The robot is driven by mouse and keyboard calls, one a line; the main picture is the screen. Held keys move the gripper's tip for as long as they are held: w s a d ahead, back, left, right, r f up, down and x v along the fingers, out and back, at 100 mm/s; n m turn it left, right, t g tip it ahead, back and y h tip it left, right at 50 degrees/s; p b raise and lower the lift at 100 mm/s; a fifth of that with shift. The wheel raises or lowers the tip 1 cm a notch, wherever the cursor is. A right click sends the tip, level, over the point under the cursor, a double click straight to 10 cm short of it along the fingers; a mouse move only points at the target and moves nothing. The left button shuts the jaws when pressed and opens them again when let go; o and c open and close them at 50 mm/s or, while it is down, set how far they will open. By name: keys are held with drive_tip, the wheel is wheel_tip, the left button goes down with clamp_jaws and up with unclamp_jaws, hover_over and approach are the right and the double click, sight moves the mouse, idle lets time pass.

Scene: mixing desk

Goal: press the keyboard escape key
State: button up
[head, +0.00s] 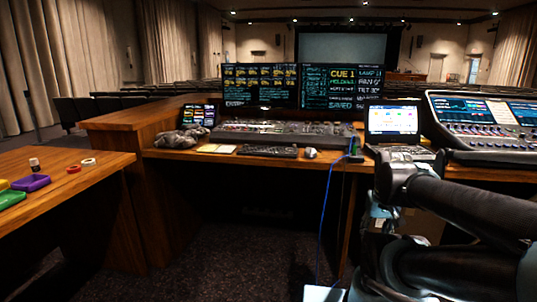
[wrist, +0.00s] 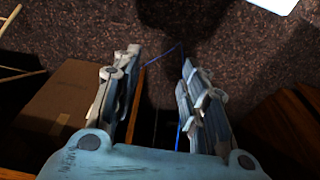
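The keyboard (head: 267,150) is a dark, low slab near the front edge of the desk, below the mixing console. It is too small in the head view to tell its escape key apart. My gripper (wrist: 157,70) shows in the wrist view with its two fingers apart and nothing between them. It points down at the dark carpet, with the blue cable beyond it. In the head view my arm is folded at the lower right, below the desk top and well away from the keyboard. The keyboard is not in the wrist view.
A mouse (head: 310,153) lies right of the keyboard and a yellowish notepad (head: 216,148) left of it. A laptop (head: 393,122) stands to the right. A blue cable (head: 325,205) hangs off the desk front. A cardboard box (wrist: 65,105) is beside my gripper.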

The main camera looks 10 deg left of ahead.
clamp_jaws()
idle(1.1)
